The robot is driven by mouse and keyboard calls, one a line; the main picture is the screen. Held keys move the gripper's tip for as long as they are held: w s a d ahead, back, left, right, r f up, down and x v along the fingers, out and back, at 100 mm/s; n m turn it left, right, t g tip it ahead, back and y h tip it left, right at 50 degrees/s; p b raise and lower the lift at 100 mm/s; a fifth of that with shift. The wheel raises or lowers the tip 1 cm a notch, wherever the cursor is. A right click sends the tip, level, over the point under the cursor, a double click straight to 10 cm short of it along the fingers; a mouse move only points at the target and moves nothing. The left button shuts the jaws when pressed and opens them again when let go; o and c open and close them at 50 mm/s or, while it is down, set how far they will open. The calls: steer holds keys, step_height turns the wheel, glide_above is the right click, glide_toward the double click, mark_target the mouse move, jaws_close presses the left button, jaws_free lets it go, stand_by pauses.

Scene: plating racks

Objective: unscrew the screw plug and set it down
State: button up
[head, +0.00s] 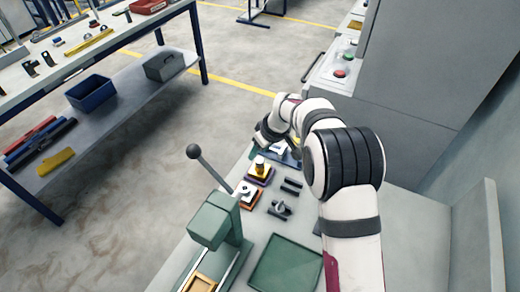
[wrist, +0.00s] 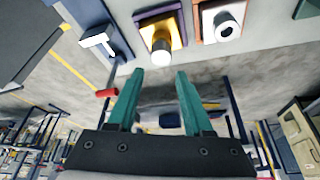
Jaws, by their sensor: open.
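My gripper (wrist: 160,76) is open, with two teal fingers apart and nothing between them. I cannot tell for sure which one is the screw plug.
A green press with a ball-ended lever (head: 194,152) stands in front on the bench. A green tray (head: 286,265) and small dark parts (head: 280,209) lie beside it. A grey cabinet (head: 425,70) is at the right. Another bench (head: 110,40) is across the floor.

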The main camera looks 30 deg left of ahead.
steer(key=m+t+h, duration=0.1)
steer(key=m, duration=0.5)
steer(key=shift+m+t+h, duration=0.4)
steer(key=m+h, duration=0.1)
steer(key=m, duration=0.3)
steer(key=shift+a+t, duration=0.2)
steer(key=shift+t, duration=0.2)
steer(key=m+h, duration=0.1)
steer(key=m, duration=0.1)
steer(key=m+h, duration=0.1)
steer(key=m, duration=0.2)
steer(key=shift+m+h, duration=0.3)
steer(key=m+h, duration=0.1)
steer(key=m, duration=0.2)
steer(key=shift+f+m, duration=0.1)
steer(key=shift+m, duration=0.2)
steer(key=m+g+h, duration=0.1)
steer(key=m, duration=0.2)
